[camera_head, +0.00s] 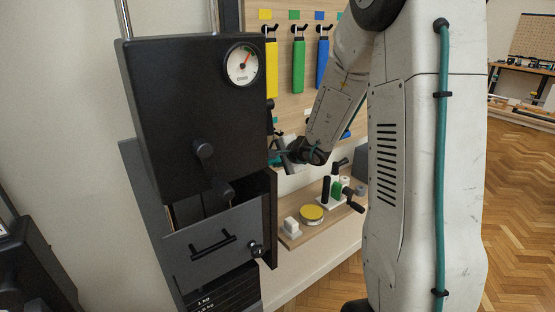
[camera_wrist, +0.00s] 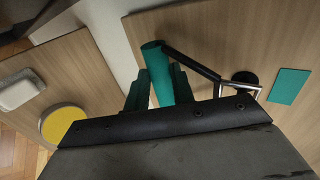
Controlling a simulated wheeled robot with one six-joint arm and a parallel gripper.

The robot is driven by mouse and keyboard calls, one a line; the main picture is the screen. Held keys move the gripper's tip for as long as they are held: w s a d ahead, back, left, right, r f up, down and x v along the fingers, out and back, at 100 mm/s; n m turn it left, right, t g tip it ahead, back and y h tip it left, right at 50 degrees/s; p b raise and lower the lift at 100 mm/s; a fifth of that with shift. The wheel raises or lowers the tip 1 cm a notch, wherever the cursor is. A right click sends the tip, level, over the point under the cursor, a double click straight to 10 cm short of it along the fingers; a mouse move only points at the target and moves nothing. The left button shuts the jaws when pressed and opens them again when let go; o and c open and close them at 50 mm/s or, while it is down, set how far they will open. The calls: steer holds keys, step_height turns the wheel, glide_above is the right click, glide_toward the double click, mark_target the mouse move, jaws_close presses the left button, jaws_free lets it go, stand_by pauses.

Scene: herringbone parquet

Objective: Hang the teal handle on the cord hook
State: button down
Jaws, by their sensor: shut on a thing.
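The teal handle (camera_wrist: 157,70) is a teal cylinder held between the two fingers of my gripper (camera_wrist: 158,92) in the wrist view. A dark rod (camera_wrist: 190,62) runs from near its top toward a metal hook (camera_wrist: 243,88) with a round black base (camera_wrist: 245,77) on the wooden board. I cannot tell whether the rod touches the hook. A teal patch (camera_wrist: 288,86) is on the board right of the hook. In the head view my gripper (camera_head: 284,157) is beside the black cabinet, in front of the board, and the handle is mostly hidden.
A black cabinet (camera_head: 190,100) with a gauge and open drawer (camera_head: 215,245) stands close left of my gripper. Yellow, green (camera_head: 298,65) and blue handles hang on the board. Below, a shelf (camera_head: 290,238) bears a yellow-topped tin (camera_head: 311,213), a white block (camera_head: 291,226) and other items.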

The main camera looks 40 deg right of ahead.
steer(key=shift+f, duration=0.15)
stand_by(0.4)
steer(key=c, duration=1.1)
jaws_free()
steer(key=v, duration=0.7)
steer(key=shift+s, duration=0.35)
